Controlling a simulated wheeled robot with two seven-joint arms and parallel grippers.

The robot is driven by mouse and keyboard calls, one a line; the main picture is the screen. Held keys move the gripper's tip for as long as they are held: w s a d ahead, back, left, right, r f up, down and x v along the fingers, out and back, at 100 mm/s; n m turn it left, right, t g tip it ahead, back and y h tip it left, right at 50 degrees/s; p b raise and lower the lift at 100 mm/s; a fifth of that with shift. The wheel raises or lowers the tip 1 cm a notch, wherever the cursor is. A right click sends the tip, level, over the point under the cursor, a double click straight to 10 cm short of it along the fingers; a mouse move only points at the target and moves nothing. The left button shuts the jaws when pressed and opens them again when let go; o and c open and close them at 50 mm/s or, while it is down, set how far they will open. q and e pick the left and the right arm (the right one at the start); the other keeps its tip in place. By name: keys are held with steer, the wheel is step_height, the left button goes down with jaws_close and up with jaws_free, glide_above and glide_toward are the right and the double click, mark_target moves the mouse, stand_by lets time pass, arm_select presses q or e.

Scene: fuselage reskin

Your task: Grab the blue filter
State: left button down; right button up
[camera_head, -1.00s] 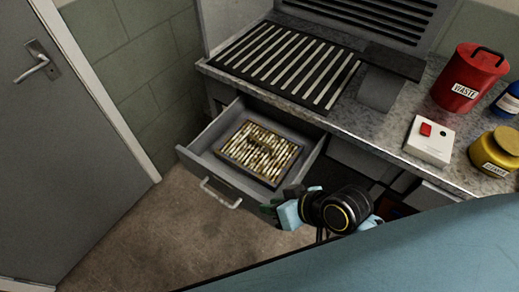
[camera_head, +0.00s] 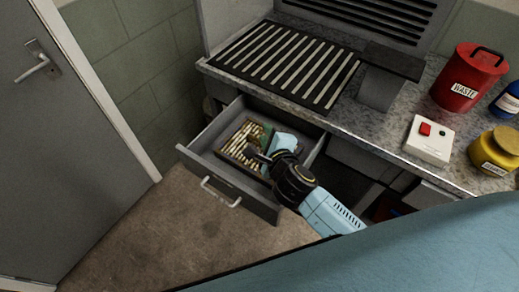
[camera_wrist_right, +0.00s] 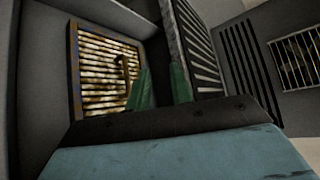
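A framed filter (camera_head: 237,143) lies in the open drawer (camera_head: 203,161). My right gripper (camera_head: 259,146) reaches over the drawer and hides the filter's right part in the head view. In the right wrist view its green fingers (camera_wrist_right: 162,88) are apart with nothing between them, beside the filter. My left gripper is not in view.
The counter above the drawer holds a slotted grille (camera_head: 285,62), a red waste can (camera_head: 468,76), a white box with a red button (camera_head: 430,139) and a yellow container (camera_head: 497,151). A grey door (camera_head: 60,150) is at left. The floor before the drawer is clear.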

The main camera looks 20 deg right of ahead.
steer(key=b, duration=0.4)
glide_toward(261, 150)
steer(key=w+r, duration=0.2)
steer(key=r, duration=0.1)
steer(key=shift+w+a+m+g, duration=0.1)
steer(key=shift+w+m+g, duration=0.05)
steer(key=shift+m+g, duration=0.2)
steer(key=shift+w+f, duration=0.15)
steer(key=shift+w, duration=0.8)
steer(key=b+x, duration=0.1)
steer(key=x, duration=0.4)
steer(key=shift+w+f, duration=0.1)
steer(key=shift+w, duration=0.15)
jaws_close()
